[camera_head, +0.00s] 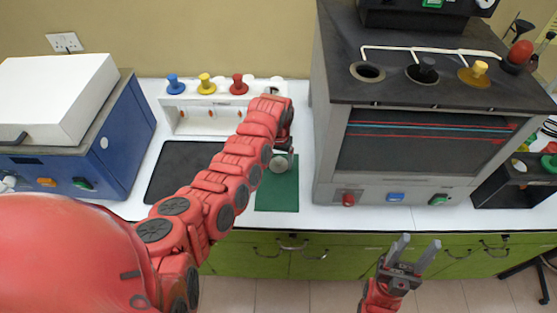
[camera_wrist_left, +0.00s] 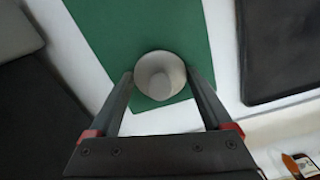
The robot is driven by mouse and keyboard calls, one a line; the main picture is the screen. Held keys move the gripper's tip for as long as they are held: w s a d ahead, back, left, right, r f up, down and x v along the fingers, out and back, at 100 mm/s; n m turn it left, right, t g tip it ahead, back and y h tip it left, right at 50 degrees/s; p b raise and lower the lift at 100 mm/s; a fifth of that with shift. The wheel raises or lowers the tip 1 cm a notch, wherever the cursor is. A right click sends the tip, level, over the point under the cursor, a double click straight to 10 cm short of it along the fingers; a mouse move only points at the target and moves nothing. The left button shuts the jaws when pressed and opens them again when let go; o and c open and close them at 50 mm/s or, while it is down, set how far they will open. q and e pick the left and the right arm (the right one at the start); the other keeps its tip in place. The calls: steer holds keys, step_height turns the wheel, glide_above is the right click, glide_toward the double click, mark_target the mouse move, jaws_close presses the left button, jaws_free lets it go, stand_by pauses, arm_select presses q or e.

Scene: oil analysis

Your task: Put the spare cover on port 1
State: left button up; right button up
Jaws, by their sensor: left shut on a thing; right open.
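The spare cover (camera_head: 278,165) is a pale grey round piece with a knob. In the left wrist view the cover (camera_wrist_left: 160,76) sits between both fingertips, over the green mat (camera_head: 277,192). My left gripper (camera_head: 284,158) is shut on it; I cannot tell whether it still touches the mat. No port numbers are readable. My right gripper (camera_head: 415,247) is open and empty before the green cabinets.
A white rack (camera_head: 187,118) with blue, yellow and red knobs stands at the back. A black mat (camera_head: 182,168) lies left of the green one. A blue machine (camera_head: 110,140) stands at left. The grey oven (camera_head: 330,150) rises just right of the green mat.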

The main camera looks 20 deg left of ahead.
mark_target(279, 159)
arm_select(q)
steer(key=o, duration=1.2)
steer(key=shift+f, duration=0.1)
steer(key=shift+c, duration=0.2)
step_height(279, 159, up, 6)
steer(key=shift+w+f+b, duration=0.15)
steer(key=shift+b, duration=0.95)
step_height(279, 159, up, 5)
steer(key=shift+a+r+p, duration=0.1)
steer(key=shift+r+p, duration=0.1)
steer(key=shift+p, duration=0.15)
steer(key=shift+r, duration=0.65)
